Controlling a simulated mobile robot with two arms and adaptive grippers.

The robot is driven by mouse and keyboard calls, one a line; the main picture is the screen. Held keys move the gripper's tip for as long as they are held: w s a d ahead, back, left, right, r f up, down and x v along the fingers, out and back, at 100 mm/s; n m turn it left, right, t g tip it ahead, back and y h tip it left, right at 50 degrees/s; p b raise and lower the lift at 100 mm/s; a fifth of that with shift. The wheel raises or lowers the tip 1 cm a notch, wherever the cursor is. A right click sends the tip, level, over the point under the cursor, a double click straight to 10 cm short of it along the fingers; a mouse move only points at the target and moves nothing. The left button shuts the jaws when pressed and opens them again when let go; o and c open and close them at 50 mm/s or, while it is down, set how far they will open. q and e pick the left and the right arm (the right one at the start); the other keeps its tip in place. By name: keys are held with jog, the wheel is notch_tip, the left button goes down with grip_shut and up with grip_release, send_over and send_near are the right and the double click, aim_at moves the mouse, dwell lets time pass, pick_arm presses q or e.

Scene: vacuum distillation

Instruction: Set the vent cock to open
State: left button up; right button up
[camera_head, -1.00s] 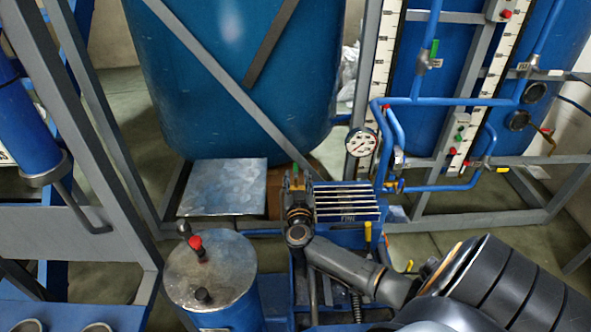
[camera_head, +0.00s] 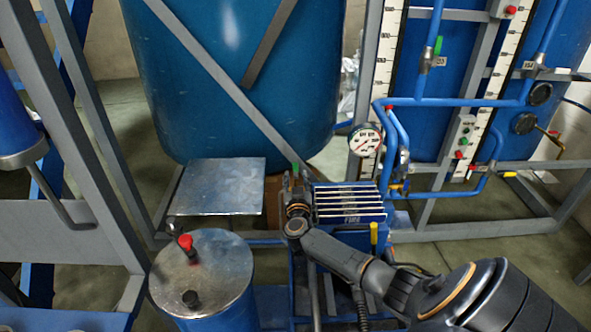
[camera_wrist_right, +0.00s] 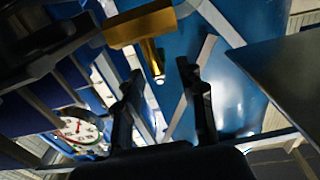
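A brass T-shaped fitting (camera_wrist_right: 140,25) with a short stem shows at the top of the right wrist view. It looks like the vent cock, but its handle position cannot be told. My right gripper (camera_wrist_right: 158,80) is open, its two dark fingers apart, with the stem's pale end just ahead, near the gap between the fingertips. Nothing is held. In the head view my right gripper (camera_head: 296,188) points away, beside the striped blue unit (camera_head: 348,203). A small green piece shows at its tip, and the brass fitting cannot be made out there. My left gripper is not in view.
A large blue tank (camera_head: 230,80) stands behind. A round gauge (camera_head: 365,140) and blue pipes (camera_head: 450,102) are to the right. A lidded blue drum (camera_head: 205,270) with red and black knobs stands front left. Grey frame bars (camera_head: 65,120) cross the left side.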

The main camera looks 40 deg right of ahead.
aim_at(296, 171)
jog(key=b+x, duration=0.1)
jog(key=x, duration=0.3)
jog(key=shift+w+d+f, duration=0.1)
jog(key=shift+w+d, duration=0.15)
jog(key=shift+w, duration=0.05)
jog(key=shift+b+x, duration=0.35)
jog(key=shift+x, duration=0.45)
grip_shut()
